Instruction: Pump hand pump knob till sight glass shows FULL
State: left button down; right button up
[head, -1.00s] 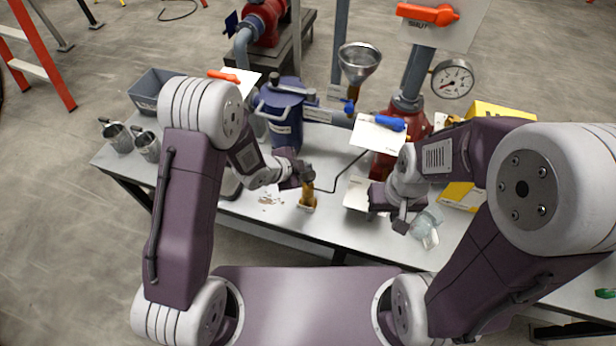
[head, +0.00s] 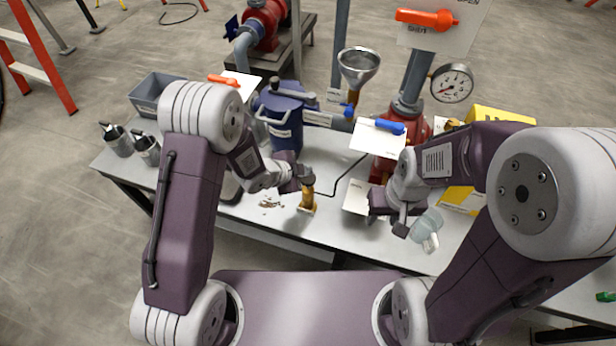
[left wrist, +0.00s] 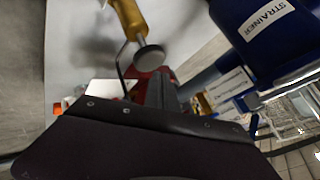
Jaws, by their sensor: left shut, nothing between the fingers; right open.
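The yellow hand pump (head: 307,201) stands on the table near its front edge, with a thin dark line running from it to the right. In the left wrist view the pump's yellow body (left wrist: 129,18), thin rod and grey round knob (left wrist: 149,58) show. My left gripper (head: 304,184) is shut and empty at the top of the pump, and in the head view it hides the knob. I cannot tell whether it touches the knob. My right gripper (head: 402,222) is open near the table's front. I cannot make out a sight glass or its reading.
A blue strainer (head: 284,118) stands behind the pump, and a funnel (head: 359,66) and gauge (head: 452,83) are further back. A pale translucent item (head: 427,230) lies beside my right gripper. Two metal canisters (head: 118,141) and a grey bin (head: 158,90) are at the left.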

aim_at(305, 181)
dwell(0.8)
pick_arm(q)
jog(key=shift+f+b, duration=0.45)
jog(key=shift+s+f+b, duration=0.1)
jog(key=shift+f+b, duration=1.65)
jog(key=shift+f, duration=0.2)
dwell(1.4)
dwell(0.3)
jog(key=shift+r+p, duration=1.95)
jog(key=shift+r, duration=0.45)
notch_tip(305, 181, up, 5)
jog(key=p, duration=0.4)
jog(key=shift+r, duration=0.1)
